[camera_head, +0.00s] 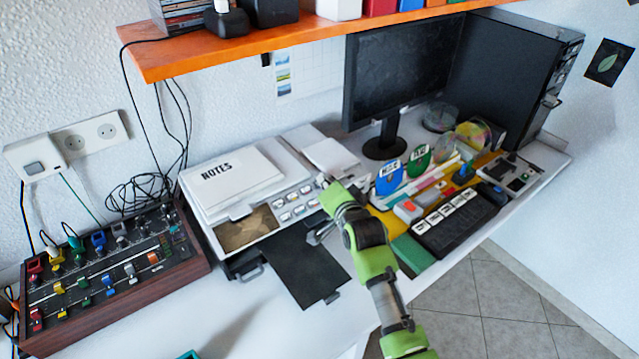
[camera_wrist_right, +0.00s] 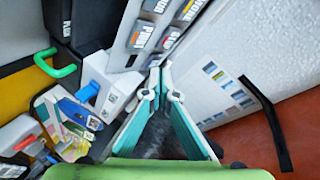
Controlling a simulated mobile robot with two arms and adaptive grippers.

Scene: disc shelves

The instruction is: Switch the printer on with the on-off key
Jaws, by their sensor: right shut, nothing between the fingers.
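The printer (camera_head: 215,225) is a pale flatbed unit on the desk, with a sheet marked NOTES on top and a dark tray sticking out in front. Its sloping panel carries several small grey keys (camera_head: 292,205); I cannot tell there which is the on-off key. In the right wrist view, labelled grey keys (camera_wrist_right: 165,32) lie just beyond the fingertips. My right gripper (camera_head: 323,181) is shut and empty at the right end of the panel; its teal fingers meet in the wrist view (camera_wrist_right: 158,82). Contact with a key cannot be told. A teal tip (camera_head: 190,355), perhaps my left gripper, shows at the bottom edge.
A mixer (camera_head: 110,265) with coloured knobs stands left of the printer. To the right are a monitor (camera_head: 400,80), a black keypad (camera_head: 455,222), a computer tower (camera_head: 510,70) and clutter. An orange shelf (camera_head: 290,42) overhangs the back. Bare desk lies front left.

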